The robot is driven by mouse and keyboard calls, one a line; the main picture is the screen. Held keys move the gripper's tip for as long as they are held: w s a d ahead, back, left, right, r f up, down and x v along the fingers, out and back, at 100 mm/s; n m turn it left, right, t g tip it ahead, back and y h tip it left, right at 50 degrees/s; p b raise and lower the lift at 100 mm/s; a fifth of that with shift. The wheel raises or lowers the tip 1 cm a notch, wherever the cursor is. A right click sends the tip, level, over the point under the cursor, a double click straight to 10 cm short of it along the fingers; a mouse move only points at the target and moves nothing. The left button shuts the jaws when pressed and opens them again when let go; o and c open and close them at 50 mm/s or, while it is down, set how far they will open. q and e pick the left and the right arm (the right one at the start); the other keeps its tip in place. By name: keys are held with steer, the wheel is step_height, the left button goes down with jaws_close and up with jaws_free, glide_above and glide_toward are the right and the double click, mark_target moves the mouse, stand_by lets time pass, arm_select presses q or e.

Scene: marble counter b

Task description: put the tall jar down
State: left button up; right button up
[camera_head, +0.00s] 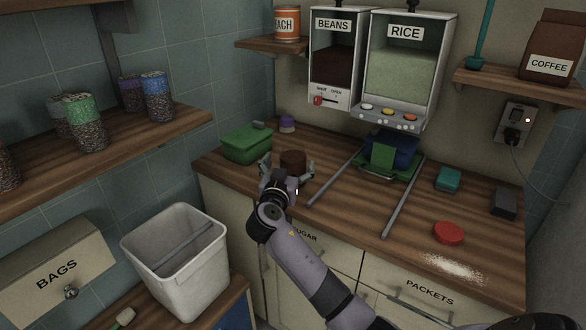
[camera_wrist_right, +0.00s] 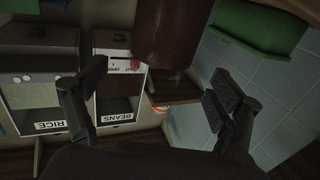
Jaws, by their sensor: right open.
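The tall jar (camera_head: 293,162), dark red-brown and round, is on the wooden counter near its left part, just beyond my right gripper. Its lower part is hidden by my gripper in the head view. My right gripper (camera_head: 287,172) is open, with its fingers on either side of the jar. In the right wrist view, the jar (camera_wrist_right: 165,35) shows as a reddish cylinder between the spread fingers of the gripper (camera_wrist_right: 155,90), with gaps to both. My left gripper is not in view.
A green box (camera_head: 247,143) stands left of the jar. Two grey rails (camera_head: 335,177) lie to its right, near a blue container (camera_head: 392,150) under the dispensers (camera_head: 405,70). A red lid (camera_head: 449,232) and spilled white powder lie at right. A white bin (camera_head: 175,255) stands below left.

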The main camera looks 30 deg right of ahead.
steer(key=shift+f+x, duration=0.2)
steer(key=shift+x, duration=1.2)
steer(key=shift+f+x, duration=0.2)
steer(key=shift+x, duration=1.15)
steer(key=shift+c, duration=0.2)
steer(key=shift+r, duration=0.1)
steer(key=c, duration=1.8)
steer(key=shift+c, duration=0.2)
steer(key=shift+r, duration=0.15)
step_height(320, 180, up, 20)
steer(key=shift+f+b, duration=0.2)
steer(key=shift+b, duration=0.2)
steer(key=shift+a, duration=0.1)
